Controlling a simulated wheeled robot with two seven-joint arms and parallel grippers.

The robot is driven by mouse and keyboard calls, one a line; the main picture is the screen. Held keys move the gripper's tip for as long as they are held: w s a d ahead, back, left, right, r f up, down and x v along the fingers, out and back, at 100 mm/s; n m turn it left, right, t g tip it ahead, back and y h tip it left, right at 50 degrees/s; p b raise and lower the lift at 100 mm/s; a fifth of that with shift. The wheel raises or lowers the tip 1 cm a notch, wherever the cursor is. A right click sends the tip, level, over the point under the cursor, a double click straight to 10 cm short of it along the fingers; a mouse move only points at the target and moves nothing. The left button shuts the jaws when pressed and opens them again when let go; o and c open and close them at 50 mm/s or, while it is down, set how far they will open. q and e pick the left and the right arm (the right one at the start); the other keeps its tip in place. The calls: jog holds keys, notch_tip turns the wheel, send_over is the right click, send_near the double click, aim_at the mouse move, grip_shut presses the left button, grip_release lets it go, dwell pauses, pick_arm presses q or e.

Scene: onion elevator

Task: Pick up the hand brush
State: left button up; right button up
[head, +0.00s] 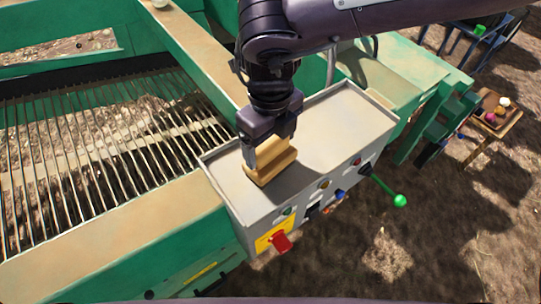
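The hand brush (273,165) is a tan, wooden-looking block on the grey top of the control box, near the box's left end. My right gripper (268,150) points down from above, right at the brush. One finger overlaps the brush's left side and hides part of it. I cannot tell whether the fingers press on the brush or stand open around it. The brush seems to rest on the box top. My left gripper is not in view.
The control box (345,118) has a red switch (281,243) and buttons on its front, and a green-knobbed lever (399,200) sticks out. A slatted conveyor (100,150) lies left. A wooden crate (497,113) with onions stands far right. The box top right of the brush is clear.

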jog(key=shift+c, duration=1.1)
jog(key=c, duration=0.5)
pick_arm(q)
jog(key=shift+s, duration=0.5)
pick_arm(e)
jog(key=shift+o, duration=0.2)
jog(key=shift+w+r, duration=0.1)
jog(key=shift+r, duration=0.35)
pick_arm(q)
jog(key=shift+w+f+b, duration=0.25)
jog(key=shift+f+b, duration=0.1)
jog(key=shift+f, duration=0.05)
pick_arm(e)
notch_tip(320, 180, up, 19)
